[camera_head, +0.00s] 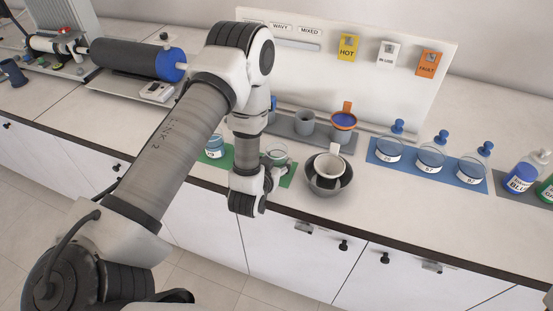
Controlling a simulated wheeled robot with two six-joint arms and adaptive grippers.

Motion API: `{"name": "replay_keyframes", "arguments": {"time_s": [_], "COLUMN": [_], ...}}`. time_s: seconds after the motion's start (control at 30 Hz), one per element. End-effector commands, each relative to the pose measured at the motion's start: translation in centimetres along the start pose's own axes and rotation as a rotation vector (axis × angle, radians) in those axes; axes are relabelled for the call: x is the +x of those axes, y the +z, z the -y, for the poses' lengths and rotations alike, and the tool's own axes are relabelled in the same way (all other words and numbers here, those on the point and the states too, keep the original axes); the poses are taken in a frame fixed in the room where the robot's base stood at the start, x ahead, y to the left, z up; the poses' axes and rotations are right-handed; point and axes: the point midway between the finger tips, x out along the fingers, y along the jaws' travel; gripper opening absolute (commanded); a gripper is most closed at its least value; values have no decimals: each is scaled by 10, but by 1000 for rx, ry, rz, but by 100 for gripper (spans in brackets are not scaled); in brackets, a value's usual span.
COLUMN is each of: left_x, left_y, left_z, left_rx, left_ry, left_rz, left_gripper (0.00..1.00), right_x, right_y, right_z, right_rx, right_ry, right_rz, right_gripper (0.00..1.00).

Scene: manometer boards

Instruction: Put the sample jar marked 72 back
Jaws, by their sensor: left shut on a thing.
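My left arm comes in from the left and reaches over the counter. My left gripper (272,174) is at the front edge of the counter, shut on a clear glass jar (278,153) at the green mat (287,181). The arm hides part of this jar, and I cannot read a number on it. Another glass jar (214,146) with a blue-marked label stands on the green mat left of the arm. Three stoppered jars, left (388,147), middle (431,157) and right (473,165), stand on the blue mat (408,173). Their label numbers are too small to read surely. My right gripper is not in view.
A dark bowl with a white cup (328,167) stands just right of my gripper. Behind are a grey tray (286,128) with cups and a white board (310,65) with HOT and FAULT tags. Bottles (522,174) stand at the far right.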

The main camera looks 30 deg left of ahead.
Motion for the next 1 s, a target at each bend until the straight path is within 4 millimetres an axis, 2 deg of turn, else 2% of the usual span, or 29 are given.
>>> {"name": "replay_keyframes", "arguments": {"time_s": [0.17,0.2,0.27,0.67,0.77,0.93,1.0], "left_x": [1,1,1,-2,-16,-60,-84], "left_y": [4,4,3,0,3,5,-1], "left_z": [0,0,0,0,0,0,0], "left_rx": [0,0,0,-1,-1,0,2], "left_ry": [0,0,0,0,0,0,0], "left_rz": [0,0,0,0,2,5,7], "left_gripper": [16,60,81,82,82,82,82], "right_x": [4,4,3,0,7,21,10], "right_y": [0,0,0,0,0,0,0], "right_z": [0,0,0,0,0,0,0], "right_rx": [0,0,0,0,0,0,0], "right_ry": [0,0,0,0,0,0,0], "right_rz": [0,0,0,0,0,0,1], "right_gripper": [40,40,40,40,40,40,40]}}
